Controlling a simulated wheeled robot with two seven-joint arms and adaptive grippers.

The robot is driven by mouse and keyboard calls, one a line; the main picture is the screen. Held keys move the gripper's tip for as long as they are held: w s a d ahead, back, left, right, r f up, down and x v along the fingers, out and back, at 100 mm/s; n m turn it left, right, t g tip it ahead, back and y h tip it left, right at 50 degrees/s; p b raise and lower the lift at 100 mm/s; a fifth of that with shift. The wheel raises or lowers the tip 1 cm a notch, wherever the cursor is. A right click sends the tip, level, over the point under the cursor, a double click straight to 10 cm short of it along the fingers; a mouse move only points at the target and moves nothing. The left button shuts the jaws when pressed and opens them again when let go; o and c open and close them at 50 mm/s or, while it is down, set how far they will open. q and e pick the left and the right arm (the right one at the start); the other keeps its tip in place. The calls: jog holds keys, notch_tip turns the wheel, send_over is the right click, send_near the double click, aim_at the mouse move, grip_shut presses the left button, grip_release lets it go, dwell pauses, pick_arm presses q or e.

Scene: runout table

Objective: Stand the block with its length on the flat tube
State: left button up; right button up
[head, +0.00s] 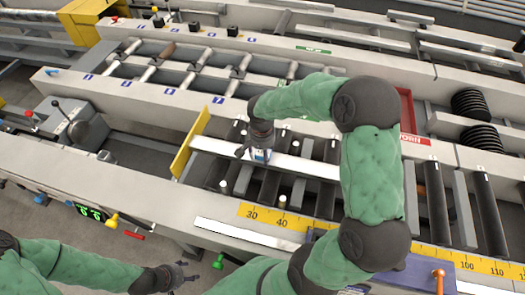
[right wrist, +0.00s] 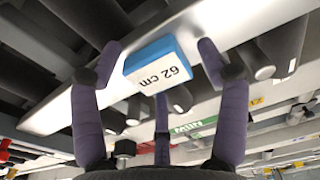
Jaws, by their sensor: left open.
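The flat tube (head: 215,146) is a long pale bar lying across the dark rollers. It also crosses the right wrist view (right wrist: 62,108). The block (head: 259,155) is small, blue and white, and is at the tube below my right gripper (head: 257,150). In the right wrist view the block (right wrist: 158,66) shows a white face reading "62 cm" and blue sides. The right gripper's fingers (right wrist: 161,75) stand around it, with gaps at its left and right. Whether its underside touches the tube is hidden. My left gripper (head: 184,276) is open and empty at the bottom of the head view.
A yellow end plate (head: 190,143) stands at the tube's left end. A yellow ruler (head: 268,217) runs along the near rail. Small pale posts stand between the rollers. A red-edged tray (head: 408,108) is behind my right arm. A lever (head: 62,110) stands at the left.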

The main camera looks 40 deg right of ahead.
aim_at(262, 155)
notch_tip(262, 155, up, 12)
jog(key=p, duration=0.3)
jog(key=shift+s+a, duration=0.35)
dwell(0.6)
